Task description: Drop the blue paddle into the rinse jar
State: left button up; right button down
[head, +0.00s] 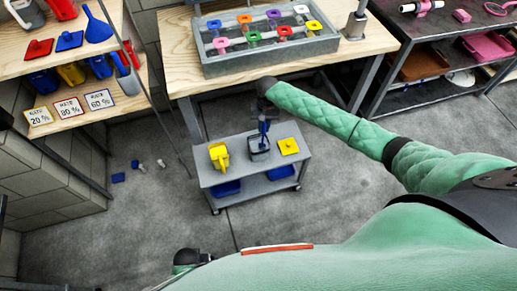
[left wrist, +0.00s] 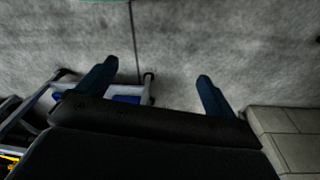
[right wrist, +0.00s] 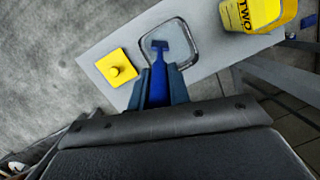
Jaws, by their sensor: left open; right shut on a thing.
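My right gripper (right wrist: 164,88) is shut on the blue paddle (right wrist: 160,65) in the right wrist view. The paddle points away from the fingers, and its far end shows over the opening of a clear, grey-looking square jar (right wrist: 186,38). In the head view the paddle (head: 264,128) hangs upright below my right gripper (head: 266,113), right above or partly in the jar (head: 259,151); I cannot tell how deep. The jar stands on a small grey cart (head: 240,173). My left gripper (left wrist: 155,85) is open and empty over the floor in the left wrist view.
On the cart, a yellow jug (head: 219,155) stands left of the jar and a yellow square lid with a knob (head: 289,146) lies right of it. Blue bins (head: 227,187) sit on the lower shelf. Behind is a workbench with a grey tray (head: 268,60) of coloured paddles.

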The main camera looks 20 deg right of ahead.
jog(key=c, duration=1.2)
grip_release()
jog(key=shift+c, duration=0.2)
jog(key=shift+w+r, duration=0.1)
jog(key=shift+r, duration=0.2)
pick_arm(q)
notch_tip(320, 180, up, 7)
jog(key=w+d+b, duration=0.1)
jog(key=w+b, duration=0.1)
pick_arm(e)
jog(key=r, duration=0.4)
jog(key=w+r, duration=0.1)
jog(key=r, duration=0.2)
jog(key=shift+w+d, duration=0.1)
jog(key=shift+d, duration=0.3)
pick_arm(q)
jog(key=shift+d, duration=0.1)
